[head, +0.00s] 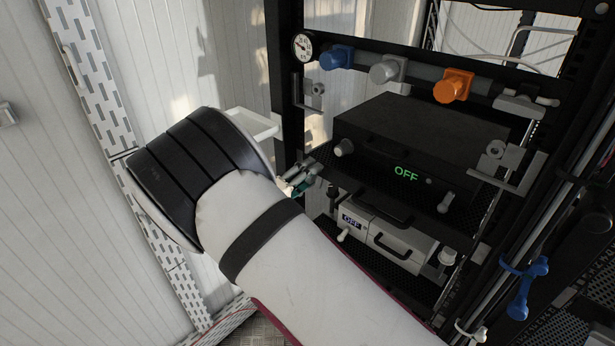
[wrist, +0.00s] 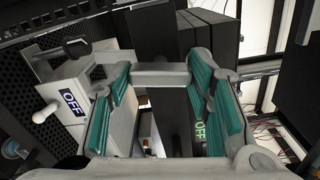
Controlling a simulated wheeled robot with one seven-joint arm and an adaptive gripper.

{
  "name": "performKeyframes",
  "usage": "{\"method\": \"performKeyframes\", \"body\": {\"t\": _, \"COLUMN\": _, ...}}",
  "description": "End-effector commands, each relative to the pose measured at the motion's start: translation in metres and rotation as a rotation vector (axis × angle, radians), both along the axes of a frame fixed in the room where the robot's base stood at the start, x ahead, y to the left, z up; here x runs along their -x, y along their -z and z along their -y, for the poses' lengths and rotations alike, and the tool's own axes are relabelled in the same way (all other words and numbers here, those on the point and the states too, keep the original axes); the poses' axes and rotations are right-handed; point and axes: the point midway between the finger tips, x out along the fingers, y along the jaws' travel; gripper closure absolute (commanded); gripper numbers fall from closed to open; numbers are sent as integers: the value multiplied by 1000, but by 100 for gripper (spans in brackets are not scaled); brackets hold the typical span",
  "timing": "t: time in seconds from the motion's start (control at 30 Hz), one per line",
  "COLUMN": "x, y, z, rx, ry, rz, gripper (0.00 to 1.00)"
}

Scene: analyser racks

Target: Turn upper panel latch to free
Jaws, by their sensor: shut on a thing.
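My gripper (head: 300,184) is at the left side of the rack in the head view, mostly hidden behind my own wrist and arm. In the wrist view its teal-padded fingers (wrist: 161,88) stand on either side of a short grey bar (wrist: 160,73), and the jaws are shut on it. The bar looks like the latch handle; its mount and turn angle cannot be made out. The black upper unit (head: 420,135) shows a green OFF, with a grey knob (head: 343,147) at its left front and a small lever (head: 446,202) at its right.
A white lower unit (head: 400,247), also marked OFF, sits below and close to my gripper. Blue (head: 337,57), grey (head: 385,70) and orange (head: 453,86) valves and a gauge (head: 303,46) line the pipe above. A grey bracket (head: 505,160) is at the right.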

Motion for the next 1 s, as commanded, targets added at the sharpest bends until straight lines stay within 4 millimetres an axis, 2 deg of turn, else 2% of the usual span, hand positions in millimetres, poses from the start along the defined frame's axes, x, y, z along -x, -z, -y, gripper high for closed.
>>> {"method": "performKeyframes", "body": {"t": 0.57, "x": 0, "y": 1, "z": 0, "rx": 32, "ry": 0, "rz": -26, "gripper": 100}}
{"method": "performKeyframes", "body": {"t": 0.6, "x": 0, "y": 1, "z": 0, "rx": 32, "ry": 0, "rz": -26, "gripper": 51}}
{"method": "performKeyframes", "body": {"t": 0.67, "x": 0, "y": 1, "z": 0, "rx": 32, "ry": 0, "rz": -26, "gripper": 38}}
{"method": "performKeyframes", "body": {"t": 0.7, "x": 0, "y": 1, "z": 0, "rx": 31, "ry": 0, "rz": -25, "gripper": 33}}
{"method": "performKeyframes", "body": {"t": 1.0, "x": 1, "y": 0, "z": 0, "rx": 30, "ry": 0, "rz": -23, "gripper": 33}}
